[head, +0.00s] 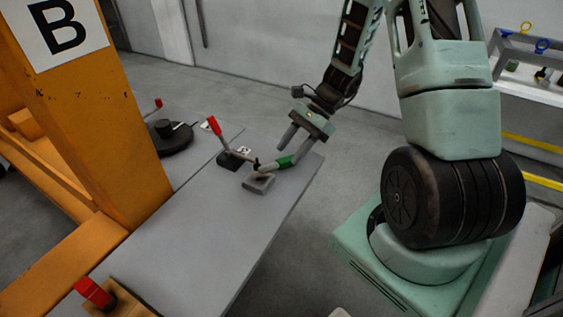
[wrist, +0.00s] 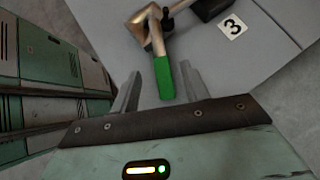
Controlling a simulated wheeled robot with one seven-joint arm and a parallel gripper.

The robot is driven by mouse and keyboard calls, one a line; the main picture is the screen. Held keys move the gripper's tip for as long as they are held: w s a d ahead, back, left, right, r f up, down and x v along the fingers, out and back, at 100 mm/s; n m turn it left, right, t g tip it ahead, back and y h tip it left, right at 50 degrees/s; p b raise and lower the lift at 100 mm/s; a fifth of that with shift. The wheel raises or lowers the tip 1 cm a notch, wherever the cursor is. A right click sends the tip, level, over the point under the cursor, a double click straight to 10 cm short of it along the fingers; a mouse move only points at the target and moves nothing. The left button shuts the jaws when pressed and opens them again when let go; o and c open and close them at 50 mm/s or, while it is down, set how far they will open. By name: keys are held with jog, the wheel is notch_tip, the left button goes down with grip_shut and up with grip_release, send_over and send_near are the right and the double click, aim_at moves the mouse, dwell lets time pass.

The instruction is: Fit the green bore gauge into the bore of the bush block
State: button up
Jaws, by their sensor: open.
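The bore gauge has a green handle (head: 285,162) and a pale metal shaft that points toward the bush block. The handle also shows in the wrist view (wrist: 164,79). The bush block (head: 258,184) is a small grey block on the grey table. The gauge's far end is at or over the block; I cannot tell whether any of it is in the bore, which is hidden. My gripper (head: 289,153) is open, with its fingers on either side of the green handle. In the wrist view the handle lies between the two fingers, with gaps at both sides.
A toggle clamp with a red handle (head: 214,125) stands just behind the block, near a label marked 3 (wrist: 232,26). An orange post (head: 95,100) rises at the left. Another red handle (head: 94,292) is at the near left. The table's front middle is clear.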

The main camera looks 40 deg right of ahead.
aim_at(281, 160)
jog(key=x, duration=0.4)
jog(key=shift+w+a+f+p, duration=0.15)
jog(key=shift+a+p, duration=0.05)
jog(key=shift+p, duration=0.2)
jog(key=shift+c, duration=0.3)
grip_shut()
